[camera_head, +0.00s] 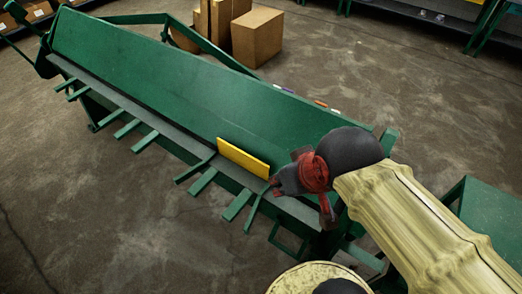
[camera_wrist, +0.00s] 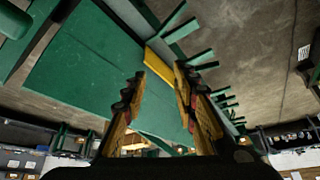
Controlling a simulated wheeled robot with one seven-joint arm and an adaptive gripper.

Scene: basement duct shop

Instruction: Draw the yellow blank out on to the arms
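The yellow blank (camera_head: 243,158) is a flat rectangular plate standing on edge along the grey bed (camera_head: 180,129) of a green folding machine, at the foot of its sloping green panel (camera_head: 180,83). Several green arms (camera_head: 237,205) stick out from the bed's front edge; none lies under the blank. My gripper (camera_head: 277,186) is close to the blank's right end. In the wrist view my gripper (camera_wrist: 158,76) is open, its two fingers apart. The yellow blank (camera_wrist: 159,67) shows beyond and between the fingertips; whether they touch it I cannot tell.
Cardboard boxes (camera_head: 257,37) stand on the floor behind the machine. A green table (camera_head: 493,215) is at the right. Small coloured items (camera_head: 321,103) lie behind the panel. The concrete floor (camera_head: 90,220) in front of the arms is clear.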

